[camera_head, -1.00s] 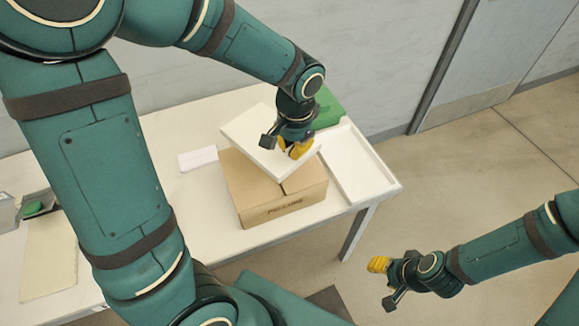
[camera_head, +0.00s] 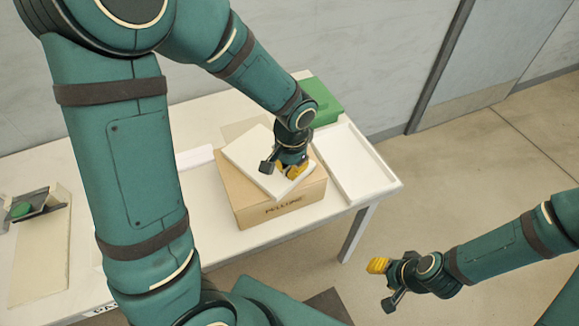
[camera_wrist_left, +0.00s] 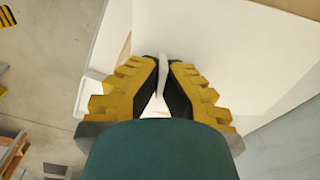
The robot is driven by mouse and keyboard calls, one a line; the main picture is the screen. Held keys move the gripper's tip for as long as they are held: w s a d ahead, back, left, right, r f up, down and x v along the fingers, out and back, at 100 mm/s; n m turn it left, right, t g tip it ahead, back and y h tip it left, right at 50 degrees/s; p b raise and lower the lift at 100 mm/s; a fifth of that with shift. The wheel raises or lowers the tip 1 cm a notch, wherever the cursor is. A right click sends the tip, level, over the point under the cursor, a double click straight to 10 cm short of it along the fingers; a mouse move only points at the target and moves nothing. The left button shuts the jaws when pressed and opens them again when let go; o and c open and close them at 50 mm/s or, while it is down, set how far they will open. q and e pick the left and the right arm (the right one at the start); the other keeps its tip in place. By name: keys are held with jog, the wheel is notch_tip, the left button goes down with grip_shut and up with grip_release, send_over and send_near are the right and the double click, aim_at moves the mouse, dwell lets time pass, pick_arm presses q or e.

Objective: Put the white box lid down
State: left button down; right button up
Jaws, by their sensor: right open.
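The white box lid (camera_head: 252,160) is tilted and turned at an angle over the cardboard box (camera_head: 280,208) on the table. My left gripper (camera_head: 293,172) is at the lid's right side. In the left wrist view, the yellow fingers of my left gripper (camera_wrist_left: 162,85) close on a thin white edge between their tips, and the lid (camera_wrist_left: 200,40) fills much of the view beyond. I cannot tell whether the lid touches the box. My right gripper (camera_head: 383,283) is open and empty, out over the floor in front of the table.
A shallow white tray (camera_head: 384,184) lies on the table right of the box. A green object (camera_head: 322,101) is at the back. A small white block (camera_head: 195,157) lies left of the box. A grey fixture with a green part (camera_head: 22,209) stands at the far left.

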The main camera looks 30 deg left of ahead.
pick_arm(q)
jog(key=shift+f, duration=0.3)
jog(key=c, duration=1.1)
grip_release()
jog(key=shift+c, duration=0.2)
jog(key=shift+r, duration=0.15)
jog(key=shift+r, duration=0.3)
notch_tip(320, 180, up, 12)
jog(key=p, duration=0.3)
jog(key=shift+d+p, duration=0.3)
jog(key=shift+s+f, duration=0.15)
